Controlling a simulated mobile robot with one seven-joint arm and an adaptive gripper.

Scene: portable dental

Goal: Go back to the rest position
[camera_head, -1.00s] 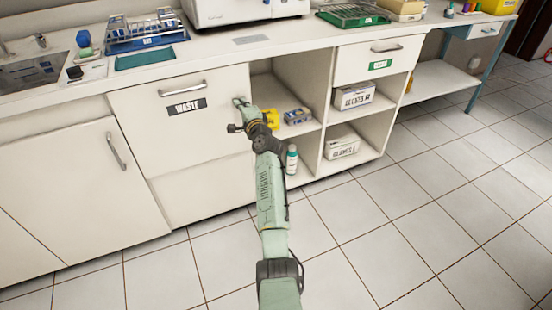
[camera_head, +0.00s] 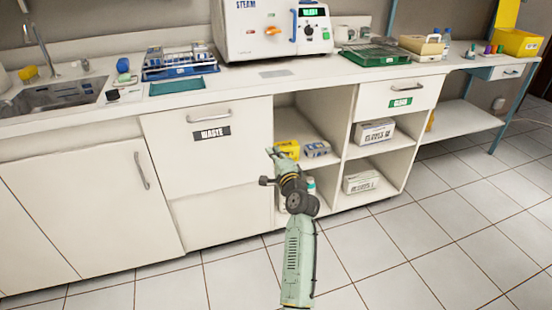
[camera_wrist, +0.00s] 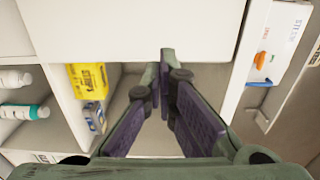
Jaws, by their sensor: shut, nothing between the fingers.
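My gripper (camera_head: 273,153) is in front of the cabinet, near the open shelves right of the drawer labelled WASTE (camera_head: 213,160). My green arm reaches up to it from the bottom of the head view. In the wrist view my gripper (camera_wrist: 166,75) is shut and its fingers hold nothing. A pale cabinet front (camera_wrist: 130,30) lies beyond the fingertips there.
The open shelves hold a yellow box (camera_head: 288,148), a blue-grey box (camera_head: 317,149) and white boxes (camera_head: 373,132). A white steam machine (camera_head: 272,32), a blue rack (camera_head: 178,62) and a green tray (camera_head: 376,56) stand on the counter. The tiled floor (camera_head: 440,230) at right is clear.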

